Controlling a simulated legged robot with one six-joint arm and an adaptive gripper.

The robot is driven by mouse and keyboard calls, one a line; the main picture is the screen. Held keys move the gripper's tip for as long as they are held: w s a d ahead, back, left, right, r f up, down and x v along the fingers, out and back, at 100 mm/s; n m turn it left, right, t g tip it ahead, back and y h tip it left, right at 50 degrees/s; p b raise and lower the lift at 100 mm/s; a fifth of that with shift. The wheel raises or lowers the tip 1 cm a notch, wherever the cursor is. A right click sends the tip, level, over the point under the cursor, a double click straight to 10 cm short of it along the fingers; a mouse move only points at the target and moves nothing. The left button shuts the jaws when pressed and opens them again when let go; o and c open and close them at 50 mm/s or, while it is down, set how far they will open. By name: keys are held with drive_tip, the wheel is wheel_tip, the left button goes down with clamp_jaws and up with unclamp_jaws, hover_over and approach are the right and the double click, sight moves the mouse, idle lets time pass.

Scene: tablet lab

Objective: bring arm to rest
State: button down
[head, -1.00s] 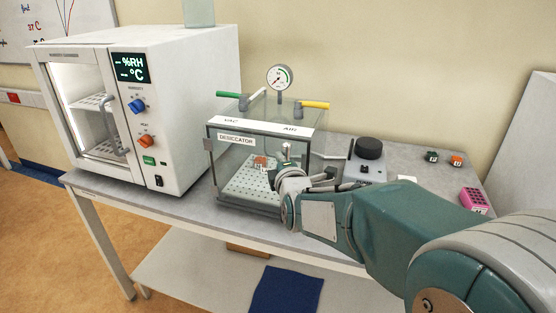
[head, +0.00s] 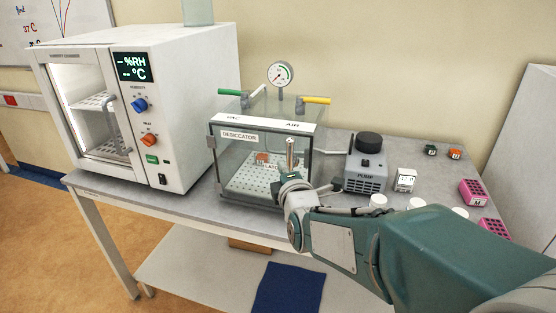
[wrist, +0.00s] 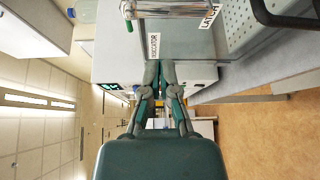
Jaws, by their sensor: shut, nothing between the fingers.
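My gripper (wrist: 159,70) is shut and empty, its two fingers close together at the tips in the wrist view. In the head view my gripper (head: 288,180) is small and partly hidden by its own wrist, in front of the lower right of the clear desiccator (head: 239,135). I cannot tell from the head view whether it touches the box. My arm reaches in from the lower right, over the front of the bench (head: 205,197). A small orange-red item (head: 262,158) shows on the perforated shelf inside the desiccator.
A white humidity chamber (head: 190,110) stands left of the desiccator. A grey pump (head: 366,172) stands to its right, with a small white box (head: 405,180) beside it.

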drive_tip(key=s+d+f+m+g+h, duration=0.1)
drive_tip(key=s+d+f+m+g, duration=0.1)
drive_tip(key=s+m, duration=0.5)
drive_tip(key=s+d+f+m+g+h, duration=0.1)
drive_tip(key=s+d+f+m+g, duration=0.1)
drive_tip(key=s+d+m+g, duration=0.2)
drive_tip(key=s+d+f+m+g+h, duration=0.1)
drive_tip(key=s+d+m+g, duration=0.2)
drive_tip(key=s+m, duration=0.7)
drive_tip(key=s+g, duration=0.2)
drive_tip(key=s, duration=0.4)
drive_tip(key=shift+s+d+f+g, duration=0.15)
drive_tip(key=shift+s+f+g, duration=0.15)
drive_tip(key=shift+s+f, duration=0.1)
drive_tip(key=shift+a, duration=0.3)
drive_tip(key=shift+d, duration=0.2)
